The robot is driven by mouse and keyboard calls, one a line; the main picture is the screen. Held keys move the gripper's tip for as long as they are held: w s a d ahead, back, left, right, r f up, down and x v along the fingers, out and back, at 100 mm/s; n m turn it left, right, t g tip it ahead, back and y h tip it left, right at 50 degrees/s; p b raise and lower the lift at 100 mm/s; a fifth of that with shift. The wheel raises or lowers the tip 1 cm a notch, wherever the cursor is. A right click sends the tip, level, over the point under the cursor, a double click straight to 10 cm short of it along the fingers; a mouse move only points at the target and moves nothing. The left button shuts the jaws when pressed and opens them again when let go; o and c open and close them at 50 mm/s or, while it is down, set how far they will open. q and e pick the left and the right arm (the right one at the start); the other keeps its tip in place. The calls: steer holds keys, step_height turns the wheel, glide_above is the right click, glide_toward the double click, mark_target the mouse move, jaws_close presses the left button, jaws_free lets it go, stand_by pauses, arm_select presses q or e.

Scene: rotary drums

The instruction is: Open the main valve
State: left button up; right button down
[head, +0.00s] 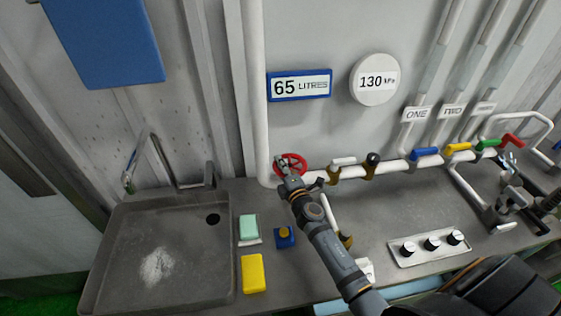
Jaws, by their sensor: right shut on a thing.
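A red round valve wheel (298,160) sits on the white pipe low on the wall, left of the other valves. My right gripper (287,176) is at the near side of this wheel and shut on it. The gripper hides part of the wheel's near rim and its hub. My right arm comes up from the bottom of the view. My left gripper is not seen. Nothing on the wheel is labelled as the main valve.
Above are a "65 LITRES" display (299,85) and a "130 kPa" gauge (375,79). Right along the pipe are a white-handled valve (343,161) and several coloured levers, including a blue one (426,152). A sink (110,250), yellow sponge (253,274) and knob panel (430,247) occupy the bench.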

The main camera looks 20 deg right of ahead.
steer(key=n+y, duration=0.1)
steer(key=y, duration=0.1)
steer(key=shift+s+n+y+p, duration=0.25)
steer(key=shift+n+y+p, duration=0.1)
steer(key=shift+n+y, duration=0.05)
steer(key=shift+a+y, duration=0.1)
steer(key=shift+y, duration=0.2)
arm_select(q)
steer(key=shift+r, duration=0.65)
arm_select(e)
steer(key=shift+f, duration=0.1)
steer(key=c, duration=1.3)
jaws_free()
steer(key=shift+s, duration=0.1)
steer(key=s, duration=0.4)
steer(key=s+d, duration=0.1)
steer(key=s, duration=0.6)
steer(key=shift+s+d, duration=0.4)
